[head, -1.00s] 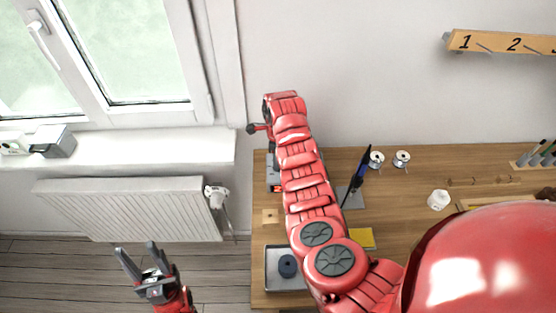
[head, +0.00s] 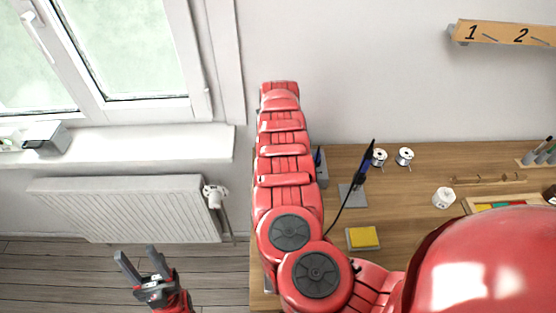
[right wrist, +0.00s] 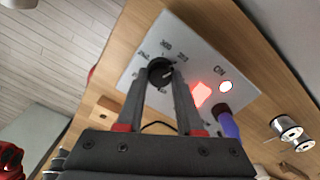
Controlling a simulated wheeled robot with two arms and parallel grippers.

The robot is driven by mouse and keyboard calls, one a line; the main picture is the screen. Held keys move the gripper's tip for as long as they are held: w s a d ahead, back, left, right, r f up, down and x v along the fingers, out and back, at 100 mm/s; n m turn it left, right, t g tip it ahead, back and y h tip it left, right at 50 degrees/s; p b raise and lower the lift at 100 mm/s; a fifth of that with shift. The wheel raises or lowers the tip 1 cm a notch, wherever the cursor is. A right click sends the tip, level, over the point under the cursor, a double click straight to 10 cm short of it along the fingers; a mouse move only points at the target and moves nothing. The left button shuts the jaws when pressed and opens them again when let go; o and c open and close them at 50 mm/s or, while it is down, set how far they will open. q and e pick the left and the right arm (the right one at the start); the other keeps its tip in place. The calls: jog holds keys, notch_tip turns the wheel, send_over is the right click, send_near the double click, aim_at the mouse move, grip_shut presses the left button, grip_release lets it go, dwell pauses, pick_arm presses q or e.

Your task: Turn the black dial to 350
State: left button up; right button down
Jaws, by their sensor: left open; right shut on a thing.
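The black dial (right wrist: 160,72) sits on the light grey front panel (right wrist: 195,60) of a box in the right wrist view. Printed marks ring the dial, but they are too small and tilted to read surely. A pale pointer mark shows on the dial. My right gripper (right wrist: 161,80) is shut on the dial, one finger on each side. A lit red display (right wrist: 201,94) is beside it, its digits unreadable. In the head view my right arm hides the dial and right gripper. My left gripper (head: 136,254) is open and empty, low on the left, away from the bench.
A blue iron (head: 363,177) with a cable stands on the wooden bench (head: 400,220). A yellow sponge (head: 363,237), two wire spools (head: 379,157) and a white pot (head: 444,197) are to the right. A radiator (head: 130,208) and window sill are left.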

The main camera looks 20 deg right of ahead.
jog(key=shift+m, duration=0.3)
jog(key=c, duration=0.5)
grip_release()
jog(key=shift+c, duration=0.2)
notch_tip(320, 180, up, 18)
jog(key=b, duration=0.5)
jog(key=shift+f, duration=0.25)
